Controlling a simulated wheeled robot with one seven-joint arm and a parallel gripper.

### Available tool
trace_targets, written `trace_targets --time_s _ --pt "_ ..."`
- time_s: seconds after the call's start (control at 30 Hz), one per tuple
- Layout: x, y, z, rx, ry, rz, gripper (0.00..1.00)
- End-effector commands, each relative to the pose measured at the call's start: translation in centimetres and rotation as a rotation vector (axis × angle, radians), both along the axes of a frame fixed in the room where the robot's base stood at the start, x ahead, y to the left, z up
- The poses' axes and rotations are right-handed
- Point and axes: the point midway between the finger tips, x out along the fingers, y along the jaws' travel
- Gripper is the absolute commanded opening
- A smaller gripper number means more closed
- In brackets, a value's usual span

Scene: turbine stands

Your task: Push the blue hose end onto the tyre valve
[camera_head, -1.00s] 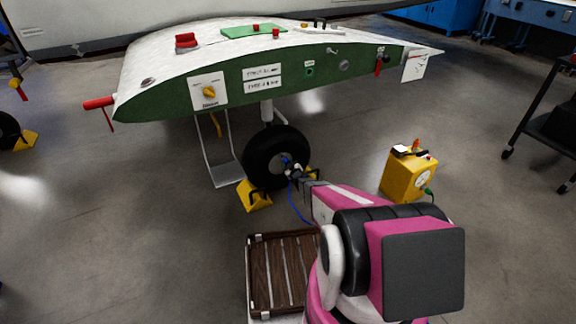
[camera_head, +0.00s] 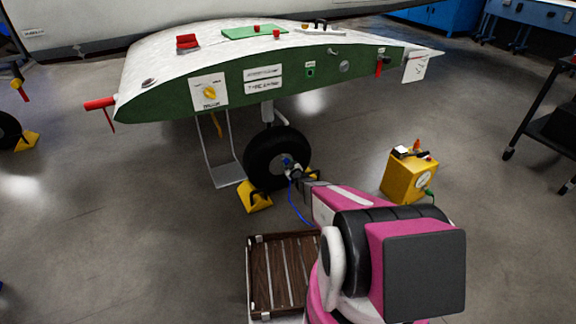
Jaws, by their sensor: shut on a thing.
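The black tyre (camera_head: 257,148) stands upright below the green and white wing section. Its grey hub faces me, and the valve on it is too small to make out. My gripper (camera_head: 293,170) is at the lower right of the hub, shut on the blue hose end (camera_head: 287,161). The blue hose end shows as a small blue spot in front of the hub. I cannot tell whether it touches the valve or sits on it. The blue hose (camera_head: 298,208) hangs down from my gripper toward the floor.
Yellow chocks (camera_head: 255,196) sit against the tyre. A yellow box with a gauge (camera_head: 408,180) stands on the floor to the right. A brown slatted crate (camera_head: 262,270) is in front, beside my arm. A dark cart (camera_head: 545,130) stands at the far right.

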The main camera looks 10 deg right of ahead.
Motion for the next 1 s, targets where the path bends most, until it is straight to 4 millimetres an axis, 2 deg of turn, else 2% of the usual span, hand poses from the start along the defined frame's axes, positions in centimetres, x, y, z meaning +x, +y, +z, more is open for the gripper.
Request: trace_targets --time_s 0.03,0.3,0.33,0.4,0.6,0.63,1.0 --pt "1.05 0.23 0.04 0.001 -0.006 0.003 0.00" --pt "1.34 0.29 0.06 0.002 -0.009 0.003 0.00" --pt "1.37 0.30 0.08 0.002 -0.009 0.003 0.45" --pt "1.30 0.26 0.07 0.002 -0.009 0.003 0.65" --pt "0.88 0.18 0.03 0.001 -0.006 0.002 0.65" --pt "0.85 0.18 0.01 0.001 -0.006 0.002 0.73" --pt "0.37 0.06 0.03 0.000 -0.004 0.002 0.73"
